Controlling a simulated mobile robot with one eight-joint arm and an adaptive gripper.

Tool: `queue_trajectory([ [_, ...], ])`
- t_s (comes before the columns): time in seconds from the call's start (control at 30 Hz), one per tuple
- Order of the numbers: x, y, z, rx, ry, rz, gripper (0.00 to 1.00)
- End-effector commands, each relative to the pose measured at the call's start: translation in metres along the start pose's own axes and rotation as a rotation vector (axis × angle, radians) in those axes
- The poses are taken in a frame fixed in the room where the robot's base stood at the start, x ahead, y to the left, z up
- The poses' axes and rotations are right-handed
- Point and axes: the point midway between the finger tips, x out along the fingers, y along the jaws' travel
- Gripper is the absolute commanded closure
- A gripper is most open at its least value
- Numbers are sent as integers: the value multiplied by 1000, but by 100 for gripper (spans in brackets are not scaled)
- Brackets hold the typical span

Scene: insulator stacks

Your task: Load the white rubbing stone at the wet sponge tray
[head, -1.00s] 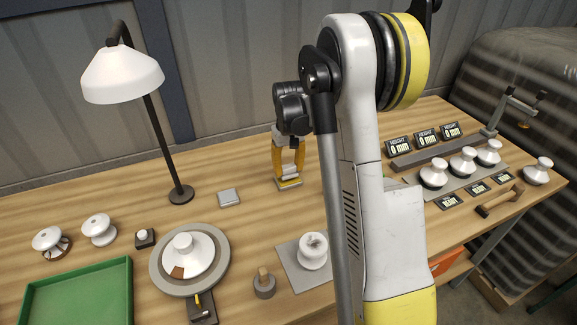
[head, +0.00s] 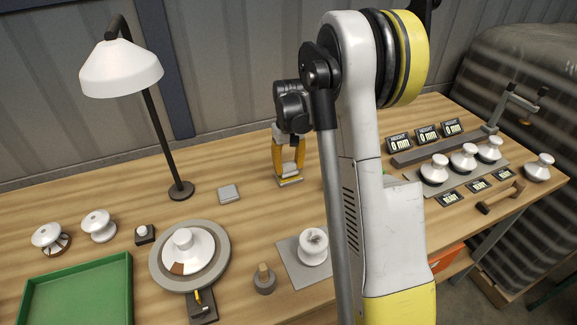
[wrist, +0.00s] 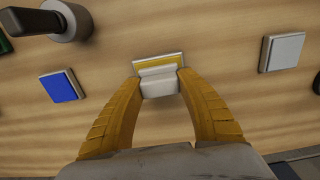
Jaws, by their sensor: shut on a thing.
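My gripper (head: 289,165) points down over the back middle of the table. It is shut on the white rubbing stone (wrist: 158,82), a small pale block between the yellow fingertips in the wrist view. The wet sponge tray (wrist: 182,58) is a pale-rimmed rectangle with a yellow sponge (wrist: 158,60), directly under and just beyond the stone. The stone covers part of the sponge. In the head view the tray (head: 291,183) shows below the fingertips. I cannot tell whether the stone touches the sponge.
A grey square plate (head: 228,194) lies left of my gripper; the desk lamp (head: 181,190) stands beyond it. In the wrist view, a blue square tile (wrist: 62,87) and a dark cylinder piece (wrist: 68,20) lie to the left. A turntable (head: 160,272) is nearer the front.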

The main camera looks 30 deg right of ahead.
Motion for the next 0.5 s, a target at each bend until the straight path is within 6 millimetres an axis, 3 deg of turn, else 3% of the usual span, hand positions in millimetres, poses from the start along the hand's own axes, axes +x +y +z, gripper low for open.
queue_trajectory([
  [0.5, 7, 0, 0, 0, 0, 0, 81],
])
